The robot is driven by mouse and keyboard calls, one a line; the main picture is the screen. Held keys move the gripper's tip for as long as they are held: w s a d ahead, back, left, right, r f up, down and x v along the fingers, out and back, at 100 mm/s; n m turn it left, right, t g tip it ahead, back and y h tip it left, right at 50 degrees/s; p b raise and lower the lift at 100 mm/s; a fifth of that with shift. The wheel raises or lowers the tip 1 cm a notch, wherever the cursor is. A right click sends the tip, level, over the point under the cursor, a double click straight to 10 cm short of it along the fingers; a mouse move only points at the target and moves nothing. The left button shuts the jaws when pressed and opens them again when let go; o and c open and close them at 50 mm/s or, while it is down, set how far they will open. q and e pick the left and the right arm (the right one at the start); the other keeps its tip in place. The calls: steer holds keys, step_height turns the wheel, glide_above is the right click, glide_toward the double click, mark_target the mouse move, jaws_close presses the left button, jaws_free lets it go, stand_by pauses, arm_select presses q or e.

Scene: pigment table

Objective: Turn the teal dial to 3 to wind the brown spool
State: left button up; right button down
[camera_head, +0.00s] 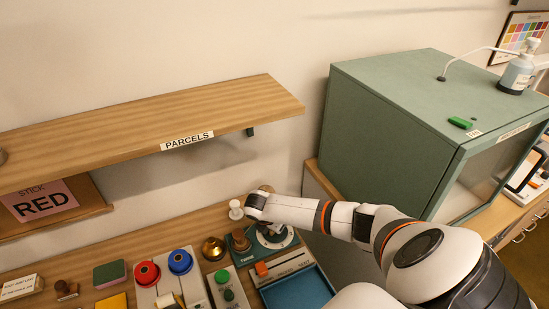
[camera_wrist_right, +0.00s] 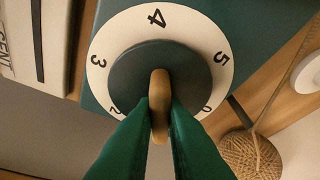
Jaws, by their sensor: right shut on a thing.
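The teal dial (camera_wrist_right: 130,72) fills the middle of the right wrist view, with a white ring marked 2, 3, 4, 5 and a partly covered figure. My right gripper (camera_wrist_right: 160,108) is shut on its tan handle (camera_wrist_right: 160,82), with green fingers on both sides. The fingers cover the lower ring, so I cannot tell which number is selected. In the head view the dial (camera_head: 284,240) is partly hidden by my right arm. The brown spool (camera_head: 238,239) appears small, left of the dial; its winding is unclear. My left gripper is not in view.
A twine ball (camera_wrist_right: 252,155) lies beside the dial's box, with a cord running up from it. A white knobbed piece (camera_head: 235,210), brass bell (camera_head: 214,248) and blue tray (camera_head: 298,291) are close by. A shelf (camera_head: 150,130) overhangs; a green cabinet (camera_head: 390,130) stands right.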

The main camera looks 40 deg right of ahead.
steer(key=m+g+p, duration=0.1)
steer(key=m, duration=0.3)
steer(key=shift+w+m+g, duration=0.1)
steer(key=shift+m+g, duration=0.2)
steer(key=shift+g, duration=0.1)
steer(key=m+g, duration=0.1)
steer(key=m, duration=0.1)
steer(key=shift+m+y, duration=0.3)
steer(key=shift+m, duration=0.1)
steer(key=m, duration=0.2)
steer(key=shift+w+f+m+g+y, duration=0.1)
steer(key=shift+w+m+g+y, duration=0.05)
steer(key=shift+m+g+y, duration=0.2)
steer(key=m+g+y+b, duration=0.1)
steer(key=m, duration=0.3)
steer(key=shift+m, duration=0.25)
steer(key=m, duration=0.1)
steer(key=m+g+y+b, duration=0.1)
steer(key=m, duration=0.1)
steer(key=shift+d+m+y, duration=0.15)
steer(key=shift+m+y, duration=0.1)
steer(key=shift+m, duration=0.05)
steer(key=m+y, duration=0.1)
steer(key=m, duration=0.1)
steer(key=shift+m+b, duration=0.3)
steer(key=shift+d+m+y, duration=0.15)
steer(key=shift+m+y, duration=0.55)
steer(key=shift+m, duration=0.9)
steer(key=shift+m+t, duration=0.25)
steer(key=shift+m, duration=0.05)
